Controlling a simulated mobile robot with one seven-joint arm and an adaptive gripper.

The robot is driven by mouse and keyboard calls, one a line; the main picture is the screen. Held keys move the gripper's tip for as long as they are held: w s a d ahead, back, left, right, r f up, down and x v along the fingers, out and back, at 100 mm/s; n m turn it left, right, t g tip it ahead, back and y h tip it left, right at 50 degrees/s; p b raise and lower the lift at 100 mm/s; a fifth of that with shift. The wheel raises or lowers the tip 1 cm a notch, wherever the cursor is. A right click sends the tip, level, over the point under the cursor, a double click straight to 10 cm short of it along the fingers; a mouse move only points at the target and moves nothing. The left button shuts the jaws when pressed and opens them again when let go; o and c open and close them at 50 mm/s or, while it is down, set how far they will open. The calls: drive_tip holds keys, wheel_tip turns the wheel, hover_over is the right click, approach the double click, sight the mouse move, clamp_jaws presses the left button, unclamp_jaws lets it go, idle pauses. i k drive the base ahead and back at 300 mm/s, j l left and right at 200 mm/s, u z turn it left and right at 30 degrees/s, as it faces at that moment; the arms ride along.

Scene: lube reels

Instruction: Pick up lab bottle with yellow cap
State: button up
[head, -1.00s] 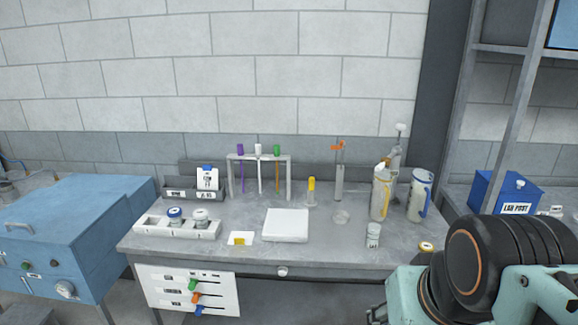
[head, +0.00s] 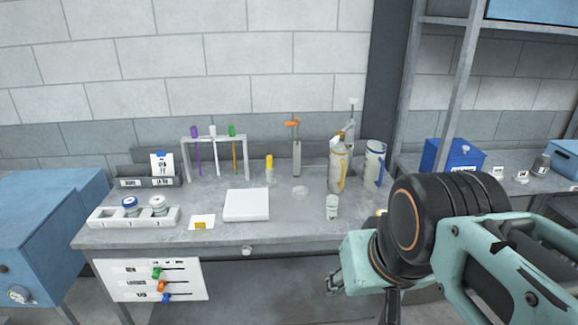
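A small upright container with a yellow top (head: 269,168) stands on the grey bench, right of the tube rack. A second yellow lid (head: 381,212) shows at the bench's right front, mostly hidden behind my arm. I cannot tell for certain which one is the lab bottle with yellow cap. My gripper (head: 334,283) is low in front of the bench's front edge, apart from both. Its fingers are small and seen from the side, and I cannot tell whether they are open.
A white block (head: 246,205), a small white-capped bottle (head: 332,206), a yellow-handled jug (head: 339,168) and a blue-handled jug (head: 374,163) stand on the bench (head: 270,228). The tube rack (head: 215,140) is at the back. A blue cabinet (head: 40,225) is left, a blue box (head: 452,156) right.

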sight(332, 208)
drive_tip(key=i+j, duration=0.9)
drive_tip(key=j, duration=0.15)
drive_tip(key=i+j+z, duration=0.1)
drive_tip(key=z, duration=0.35)
drive_tip(key=i+j+z, duration=0.1)
drive_tip(key=j+z, duration=0.15)
drive_tip(key=z, duration=0.15)
